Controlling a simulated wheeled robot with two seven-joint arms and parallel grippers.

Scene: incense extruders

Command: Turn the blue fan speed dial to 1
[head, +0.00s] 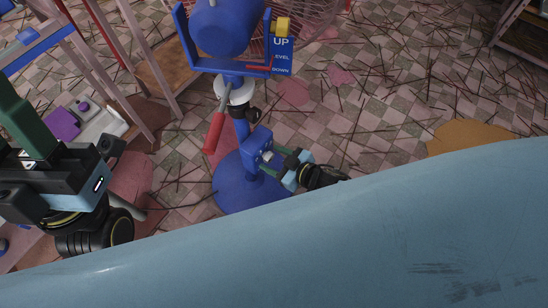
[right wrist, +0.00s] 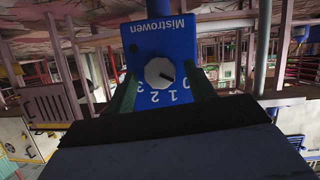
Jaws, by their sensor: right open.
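The blue fan (head: 225,27) stands on a pole with a round blue base (head: 240,190). A blue control box (head: 257,143) sits on the pole. In the right wrist view, the box (right wrist: 158,45) appears upside down, with a pale faceted dial (right wrist: 159,72) and the numbers 0 to 3. The dial's dark mark points toward 0. My right gripper (head: 283,160) is at the box. Its green fingers (right wrist: 160,88) are open, one on each side of the dial; contact cannot be told. My left gripper (head: 30,120) is at the left, away from the fan; its opening is unclear.
A red-handled lever (head: 215,125) hangs from the fan pole beside the box. An UP/LEVEL/DOWN plate (head: 281,57) is above. A wooden shelf frame (head: 130,70) stands left. Thin sticks litter the tiled floor (head: 400,80).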

